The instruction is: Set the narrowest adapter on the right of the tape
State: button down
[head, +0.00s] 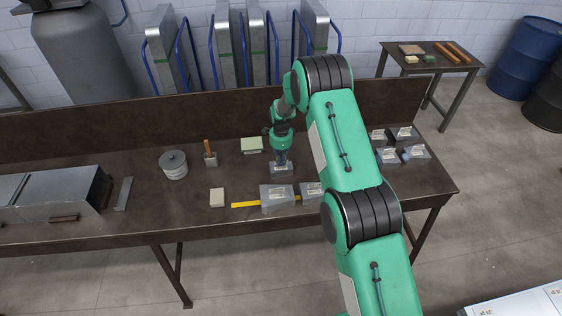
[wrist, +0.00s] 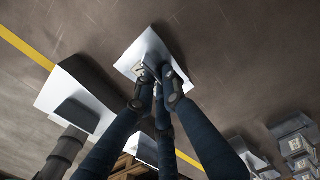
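A yellow tape strip (head: 245,205) lies on the brown bench; it also shows in the wrist view (wrist: 27,46). Two grey metal adapters, one at the left (head: 276,196) and one at the right (head: 311,190), stand over the tape, the right one partly hidden by my arm. My gripper (head: 281,160) points down behind the tape, onto another adapter (head: 281,171). In the wrist view my fingertips (wrist: 160,85) meet at the raised middle of this adapter's bright square plate (wrist: 145,48) and appear shut on it. Whether it touches the bench is unclear.
Several labelled adapters (head: 388,156) stand at the bench's right end. A green-topped box (head: 251,145), a cup with a wooden handle (head: 210,159), a round grey canister (head: 174,165) and a beige block (head: 217,197) stand to the left. Long metal ducting (head: 45,196) lies at far left.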

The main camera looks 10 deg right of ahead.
dwell(0.4)
notch_tip(320, 180, up, 9)
jog(key=p, duration=0.2)
dwell(0.7)
jog(key=shift+d, duration=0.15)
jog(key=s+d+p, duration=0.1)
jog(key=s+d, duration=0.4)
jog(key=d, duration=0.4)
jog(key=s+d+p, duration=0.1)
jog(key=s+d, duration=0.4)
jog(key=d, duration=0.4)
jog(key=s+d, duration=0.6)
jog(key=d, duration=0.4)
jog(key=shift+r+p, duration=0.4)
jog(key=shift+r, duration=0.05)
jog(key=shift+f, duration=0.2)
jog(key=shift+w+f+b, duration=0.1)
jog(key=shift+f+b, duration=2.15)
jog(key=shift+f, duration=2.3)
